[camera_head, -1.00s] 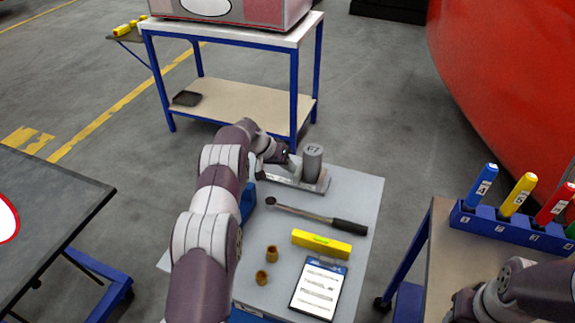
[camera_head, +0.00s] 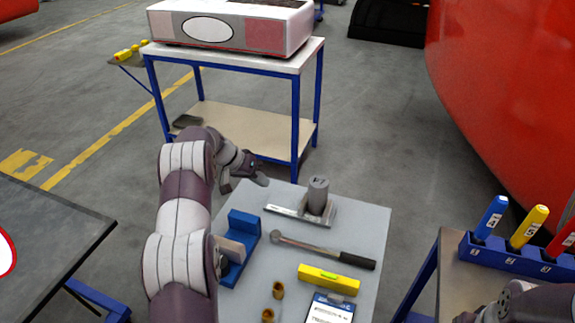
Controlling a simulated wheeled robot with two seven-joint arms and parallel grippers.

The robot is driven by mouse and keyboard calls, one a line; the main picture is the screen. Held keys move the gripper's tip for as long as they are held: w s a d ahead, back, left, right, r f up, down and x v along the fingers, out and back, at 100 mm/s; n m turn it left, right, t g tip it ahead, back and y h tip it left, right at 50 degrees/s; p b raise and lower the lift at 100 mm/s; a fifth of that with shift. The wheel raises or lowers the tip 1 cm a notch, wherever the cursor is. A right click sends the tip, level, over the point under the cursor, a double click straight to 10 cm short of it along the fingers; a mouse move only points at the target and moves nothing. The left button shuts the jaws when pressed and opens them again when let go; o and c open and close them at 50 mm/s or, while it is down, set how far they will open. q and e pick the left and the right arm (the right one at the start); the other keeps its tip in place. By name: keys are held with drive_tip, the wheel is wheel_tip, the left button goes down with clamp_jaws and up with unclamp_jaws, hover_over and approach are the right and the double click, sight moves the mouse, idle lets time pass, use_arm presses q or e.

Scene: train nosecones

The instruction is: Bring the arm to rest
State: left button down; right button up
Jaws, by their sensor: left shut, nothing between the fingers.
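My left arm comes in from the lower left and bends over the left edge of the grey work table (camera_head: 360,222). My left gripper (camera_head: 262,181) is shut and empty, above the table's far left corner. It is apart from the grey cylinder (camera_head: 318,195), which stands upright on a flat metal plate (camera_head: 284,212) to its right. Only part of my right arm shows at the lower right; its gripper is out of frame.
On the table are a blue fixture (camera_head: 243,222), a torque wrench (camera_head: 325,251), a yellow level (camera_head: 328,279), two brass bushings (camera_head: 278,290) and a tablet (camera_head: 330,312). A blue rack (camera_head: 515,259) with coloured markers is at right. A blue-framed bench (camera_head: 293,62) stands behind.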

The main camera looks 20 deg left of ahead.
use_arm(q)
drive_tip(key=w+a+m+t+y, duration=0.2)
drive_tip(key=w+a+t+y, duration=0.1)
drive_tip(key=t+y, duration=0.15)
drive_tip(key=s+d+r+g, duration=0.2)
drive_tip(key=s+d, duration=0.5)
drive_tip(key=s, duration=0.4)
drive_tip(key=s+d+r+n+g, duration=0.1)
drive_tip(key=s+d+r+g, duration=0.1)
drive_tip(key=s+d, duration=0.5)
drive_tip(key=s+d+r+n+g, duration=0.1)
drive_tip(key=s+d+g, duration=0.3)
drive_tip(key=s, duration=1.2)
drive_tip(key=d+r+y, duration=0.1)
drive_tip(key=d, duration=0.2)
drive_tip(key=shift+d+r, duration=0.15)
drive_tip(key=shift+d, duration=0.25)
